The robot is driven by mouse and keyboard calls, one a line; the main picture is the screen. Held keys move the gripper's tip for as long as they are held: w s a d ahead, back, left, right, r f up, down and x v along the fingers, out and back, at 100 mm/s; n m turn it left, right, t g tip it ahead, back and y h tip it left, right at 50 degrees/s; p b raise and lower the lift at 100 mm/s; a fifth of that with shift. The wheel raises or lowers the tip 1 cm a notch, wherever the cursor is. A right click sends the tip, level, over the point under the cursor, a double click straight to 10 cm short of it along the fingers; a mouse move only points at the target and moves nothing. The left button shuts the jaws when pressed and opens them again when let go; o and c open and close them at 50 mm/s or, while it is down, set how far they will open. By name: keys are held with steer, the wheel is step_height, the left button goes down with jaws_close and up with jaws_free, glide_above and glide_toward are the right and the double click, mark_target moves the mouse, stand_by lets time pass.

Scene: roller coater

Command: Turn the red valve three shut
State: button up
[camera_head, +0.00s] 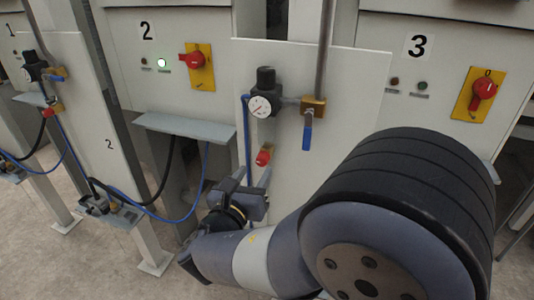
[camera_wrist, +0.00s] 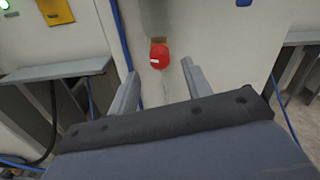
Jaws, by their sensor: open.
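The red valve (camera_head: 263,157) is a small red handle low on the pale panel, below a round pressure gauge. In the wrist view the red valve (camera_wrist: 159,57) lies straight ahead, with a small pale mark on it. My gripper (camera_head: 252,180) is just below the valve in the head view. In the wrist view my gripper (camera_wrist: 160,80) is open and empty, its two fingers spread to either side below the valve. The fingers appear apart from the valve; the exact gap cannot be told.
A blue-handled valve (camera_head: 307,134) hangs to the right of the gauge (camera_head: 260,105). A blue hose (camera_head: 247,140) runs down left of the red valve. A grey shelf (camera_head: 185,124) juts out at left. Red rotary switches on yellow plates (camera_head: 201,68) are on the cabinets.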

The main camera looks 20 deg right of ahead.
mark_target(260, 163)
steer(key=x, duration=0.7)
steer(key=shift+w+d, duration=0.2)
steer(key=shift+w, duration=0.1)
steer(key=shift+c, duration=0.6)
steer(key=c, duration=0.9)
steer(key=shift+f+m+b, duration=0.1)
steer(key=shift+m+b, duration=0.6)
steer(key=shift+b, duration=0.15)
steer(key=o, duration=1)
